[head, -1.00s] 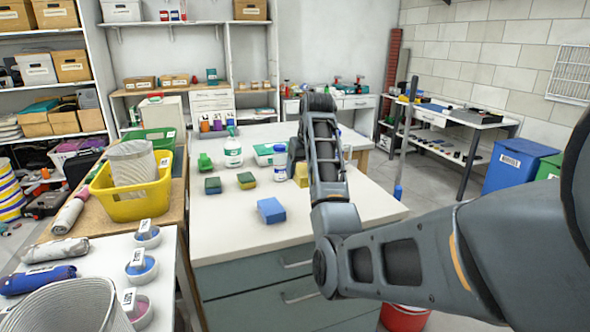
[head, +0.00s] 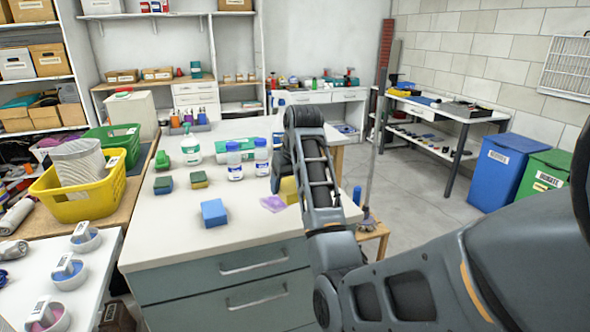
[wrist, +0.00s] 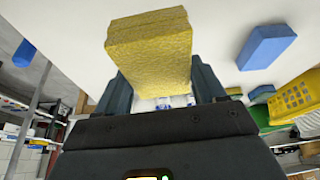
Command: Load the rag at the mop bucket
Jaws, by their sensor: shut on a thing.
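My gripper (wrist: 160,88) is shut on a yellow, rough-textured block (wrist: 150,45), sponge-like in look, which fills the space between the fingers. In the head view the yellow block (head: 288,190) shows partly behind my arm, over the right side of the white-topped counter. I cannot tell whether it touches the counter. A flat pink-purple cloth (head: 272,203) lies on the counter just left of it; I cannot tell whether this or the block is the rag. No mop bucket can be made out now.
A blue block (head: 214,212), two small sponges and white bottles (head: 234,162) stand on the white counter (head: 175,240). A yellow basket (head: 80,190) is at left. A pole (head: 378,160) rises beside a low wooden stand (head: 372,240). Blue and green bins (head: 497,175) are at right, with open floor before them.

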